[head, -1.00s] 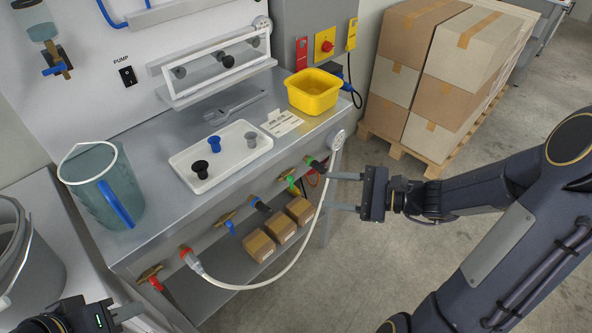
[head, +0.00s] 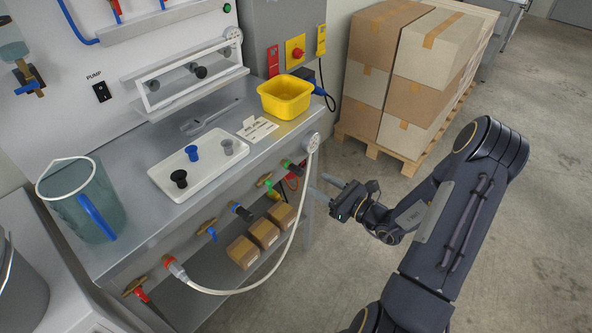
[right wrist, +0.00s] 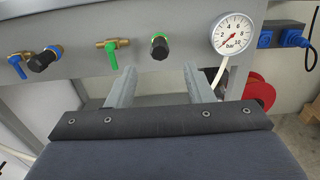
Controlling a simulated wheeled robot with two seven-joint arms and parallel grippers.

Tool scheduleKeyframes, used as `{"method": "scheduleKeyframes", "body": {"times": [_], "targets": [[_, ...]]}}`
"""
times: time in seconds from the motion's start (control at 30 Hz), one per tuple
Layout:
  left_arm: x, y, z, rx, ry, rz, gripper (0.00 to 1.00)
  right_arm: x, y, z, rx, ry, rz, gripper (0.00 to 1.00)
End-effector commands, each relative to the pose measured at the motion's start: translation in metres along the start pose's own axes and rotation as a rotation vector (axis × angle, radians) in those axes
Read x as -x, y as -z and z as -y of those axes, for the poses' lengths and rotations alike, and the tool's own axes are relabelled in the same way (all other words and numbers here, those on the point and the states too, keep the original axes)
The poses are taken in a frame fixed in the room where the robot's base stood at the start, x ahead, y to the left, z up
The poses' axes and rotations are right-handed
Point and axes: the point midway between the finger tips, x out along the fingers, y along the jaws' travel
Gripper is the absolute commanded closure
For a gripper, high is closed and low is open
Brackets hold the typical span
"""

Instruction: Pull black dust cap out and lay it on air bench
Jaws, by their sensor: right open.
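A black cap-like piece (head: 241,211) sits at the blue-ringed port on the front of the air bench (head: 130,238); it also shows in the right wrist view (right wrist: 42,60). Another dark end piece (head: 293,169) sits at the green-ringed port, and it also shows in the right wrist view (right wrist: 159,46). I cannot tell which is the dust cap. My right gripper (head: 322,186) is open and empty, in front of the green-ringed port and apart from it. In the right wrist view its fingers (right wrist: 160,76) point toward that port. My left gripper is not in view.
A white tray (head: 212,167) on the bench holds black, blue and grey plugs. A white hose (head: 260,279) loops before the bench front. A gauge (right wrist: 233,34) is right of the ports.

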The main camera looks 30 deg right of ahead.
Motion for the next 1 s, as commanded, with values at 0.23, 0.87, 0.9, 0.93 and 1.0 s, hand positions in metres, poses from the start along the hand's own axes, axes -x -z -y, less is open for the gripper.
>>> {"method": "scheduleKeyframes", "body": {"times": [0.23,0.87,0.9,0.93,1.0], "targets": [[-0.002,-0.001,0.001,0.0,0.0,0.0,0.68,-0.031,0.001,-0.001,0.001,-0.005,0.001,0.53],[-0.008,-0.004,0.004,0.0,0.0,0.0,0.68,-0.086,0.0,-0.001,0.0,-0.003,0.0,0.53],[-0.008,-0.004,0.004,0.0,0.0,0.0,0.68,-0.086,0.0,-0.001,0.0,-0.002,0.0,0.53],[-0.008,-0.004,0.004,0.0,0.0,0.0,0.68,-0.086,0.0,-0.001,0.0,-0.002,0.0,0.53],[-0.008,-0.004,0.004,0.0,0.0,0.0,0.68,-0.086,0.0,-0.001,0.0,-0.002,0.0,0.53]]}}
